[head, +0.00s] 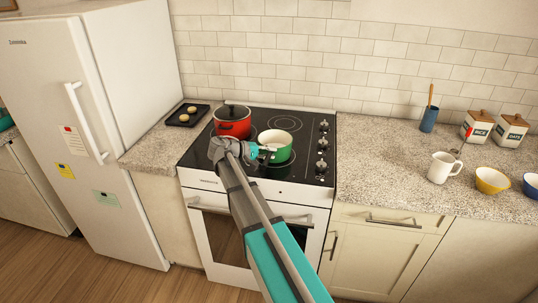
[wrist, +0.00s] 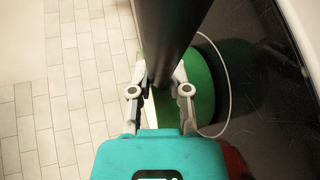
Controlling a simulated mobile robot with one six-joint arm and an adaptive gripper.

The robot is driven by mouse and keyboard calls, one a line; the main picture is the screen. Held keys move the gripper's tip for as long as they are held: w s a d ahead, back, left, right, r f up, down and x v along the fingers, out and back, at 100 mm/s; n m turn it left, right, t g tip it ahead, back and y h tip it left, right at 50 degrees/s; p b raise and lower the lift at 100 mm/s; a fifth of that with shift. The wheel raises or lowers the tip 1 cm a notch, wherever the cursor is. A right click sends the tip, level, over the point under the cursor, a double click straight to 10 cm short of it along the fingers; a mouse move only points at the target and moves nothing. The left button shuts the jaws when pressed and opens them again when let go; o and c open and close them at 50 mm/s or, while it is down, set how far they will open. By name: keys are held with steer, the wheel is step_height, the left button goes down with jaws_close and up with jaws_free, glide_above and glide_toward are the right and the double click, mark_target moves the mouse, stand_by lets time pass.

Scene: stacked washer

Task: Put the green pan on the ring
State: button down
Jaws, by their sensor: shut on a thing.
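The green pan (head: 277,150) has a pale inside and sits over the front right part of the black cooktop (head: 305,165). My gripper (head: 262,151) reaches in from the front left and is shut on the pan's handle. The wrist view shows the fingers (wrist: 163,88) on both sides of the dark handle (wrist: 172,35), with the green pan wall (wrist: 202,85) behind. A thin pale ring (wrist: 229,92) shows on the black glass beside the pan there. I cannot tell whether the pan touches the glass. Another ring (head: 285,122) lies bare behind the pan.
Knobs (head: 322,144) line the cooktop's right side. A black tray (head: 188,115) lies on the left counter; a white mug (head: 440,168) and yellow bowl (head: 491,180) stand right.

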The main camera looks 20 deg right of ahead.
steer(key=shift+f, duration=0.2)
steer(key=c, duration=0.6)
jaws_free()
steer(key=shift+r, duration=0.15)
steer(key=shift+r, duration=0.15)
steer(key=p+v, duration=0.3)
steer(key=v, duration=0.9)
